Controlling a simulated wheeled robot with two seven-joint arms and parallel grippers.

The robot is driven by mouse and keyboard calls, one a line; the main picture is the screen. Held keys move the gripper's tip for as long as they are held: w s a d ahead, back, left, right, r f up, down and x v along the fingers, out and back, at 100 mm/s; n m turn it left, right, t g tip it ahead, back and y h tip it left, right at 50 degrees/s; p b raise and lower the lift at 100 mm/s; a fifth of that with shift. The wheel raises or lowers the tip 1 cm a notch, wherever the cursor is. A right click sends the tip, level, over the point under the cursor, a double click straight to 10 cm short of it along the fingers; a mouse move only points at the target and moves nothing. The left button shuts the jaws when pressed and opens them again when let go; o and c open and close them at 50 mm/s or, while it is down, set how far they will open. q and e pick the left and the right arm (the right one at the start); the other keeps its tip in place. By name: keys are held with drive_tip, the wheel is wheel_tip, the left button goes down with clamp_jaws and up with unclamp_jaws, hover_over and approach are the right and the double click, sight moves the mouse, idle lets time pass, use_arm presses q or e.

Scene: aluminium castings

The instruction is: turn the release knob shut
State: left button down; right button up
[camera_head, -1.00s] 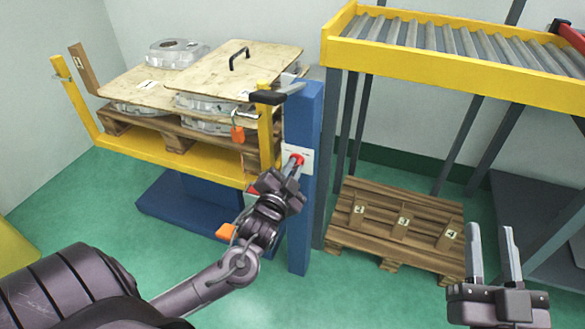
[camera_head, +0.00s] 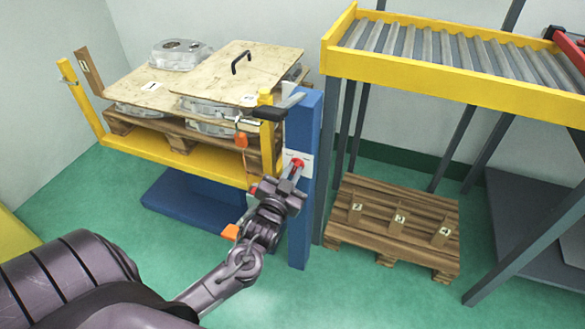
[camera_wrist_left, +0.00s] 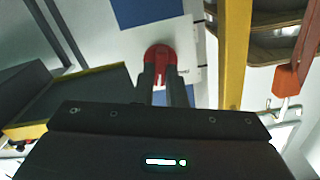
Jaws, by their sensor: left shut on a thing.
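The red release knob (camera_head: 297,163) sits on a white plate (camera_head: 306,156) on the face of the blue post (camera_head: 301,220). My left gripper (camera_head: 295,172) reaches up to it from below and is shut on the knob. In the left wrist view the red knob (camera_wrist_left: 160,55) shows between the two fingertips of the left gripper (camera_wrist_left: 161,75), with the white plate behind it. The fingers hide part of the knob, and I cannot tell its exact turn angle. My right gripper is not in view.
Left of the post, a yellow-framed lift (camera_head: 190,163) holds a wooden pallet with castings and boards. An orange padlock (camera_head: 241,139) hangs near the post.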

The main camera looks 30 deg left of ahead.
use_arm(q)
drive_tip(key=n+p, duration=0.5)
drive_tip(key=n, duration=0.1)
drive_tip(key=shift+a+r+n, duration=0.1)
drive_tip(key=shift+a+n, duration=0.05)
drive_tip(key=shift+n, duration=0.15)
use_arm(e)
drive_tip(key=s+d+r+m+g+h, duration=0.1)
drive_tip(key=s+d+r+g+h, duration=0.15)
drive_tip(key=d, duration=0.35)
use_arm(q)
drive_tip(key=n+p, duration=0.3)
drive_tip(key=n, duration=0.2)
drive_tip(key=shift+n, duration=0.3)
drive_tip(key=shift+a+f+n+p, duration=0.1)
drive_tip(key=shift+f+n+p, duration=0.1)
drive_tip(key=shift+n+p, duration=0.1)
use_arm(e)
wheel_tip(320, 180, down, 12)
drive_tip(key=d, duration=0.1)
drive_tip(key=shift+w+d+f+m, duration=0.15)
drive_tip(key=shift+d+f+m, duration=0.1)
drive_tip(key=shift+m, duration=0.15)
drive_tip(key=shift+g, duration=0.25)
use_arm(q)
drive_tip(key=c, duration=1.5)
unclamp_jaws()
drive_tip(key=shift+s, duration=0.15)
